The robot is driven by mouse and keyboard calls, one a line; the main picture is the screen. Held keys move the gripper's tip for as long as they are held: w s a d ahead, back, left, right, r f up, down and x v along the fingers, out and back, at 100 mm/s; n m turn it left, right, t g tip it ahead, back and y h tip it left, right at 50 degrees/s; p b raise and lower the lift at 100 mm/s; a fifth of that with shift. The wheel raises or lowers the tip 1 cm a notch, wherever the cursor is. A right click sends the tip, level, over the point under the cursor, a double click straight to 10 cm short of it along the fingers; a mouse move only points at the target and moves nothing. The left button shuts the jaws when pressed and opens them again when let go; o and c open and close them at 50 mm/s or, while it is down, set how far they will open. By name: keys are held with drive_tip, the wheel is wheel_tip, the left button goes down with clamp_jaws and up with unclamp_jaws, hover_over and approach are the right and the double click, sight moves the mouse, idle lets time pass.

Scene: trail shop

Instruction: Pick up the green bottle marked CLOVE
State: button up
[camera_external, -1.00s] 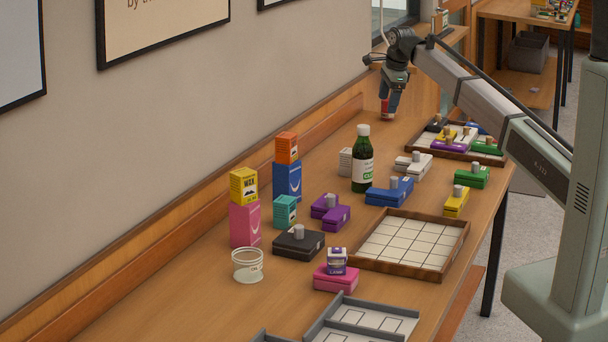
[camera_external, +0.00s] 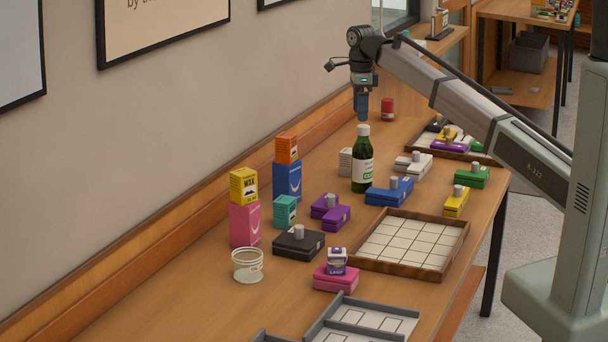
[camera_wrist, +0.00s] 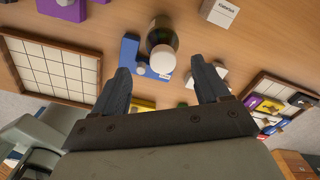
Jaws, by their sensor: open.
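The green bottle (camera_external: 362,165) has a white cap and a pale label with lettering too small to read in full. It stands upright on the wooden table (camera_external: 215,305). My gripper (camera_external: 362,118) is above the bottle and slightly behind its cap in the external view. In the wrist view, my gripper (camera_wrist: 162,80) has its two fingers spread apart. The bottle (camera_wrist: 162,38) shows there with its white cap between the fingertips and its body beyond them. Nothing is held.
A blue box set (camera_external: 390,192) lies close to the bottle's right, and a small white box (camera_external: 345,162) stands at its left. A white block set (camera_external: 413,164) is behind right. A gridded tray (camera_external: 410,243) is in front. A red-capped jar (camera_external: 388,108) stands farther back.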

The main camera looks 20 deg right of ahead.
sight(362, 126)
wheel_tip(362, 126, down, 3)
drive_tip(key=shift+r, duration=0.2)
drive_tip(key=shift+d+f, duration=0.2)
drive_tip(key=shift+f, duration=1.1)
drive_tip(key=shift+d+f, duration=0.15)
drive_tip(key=shift+f, duration=1.1)
clamp_jaws()
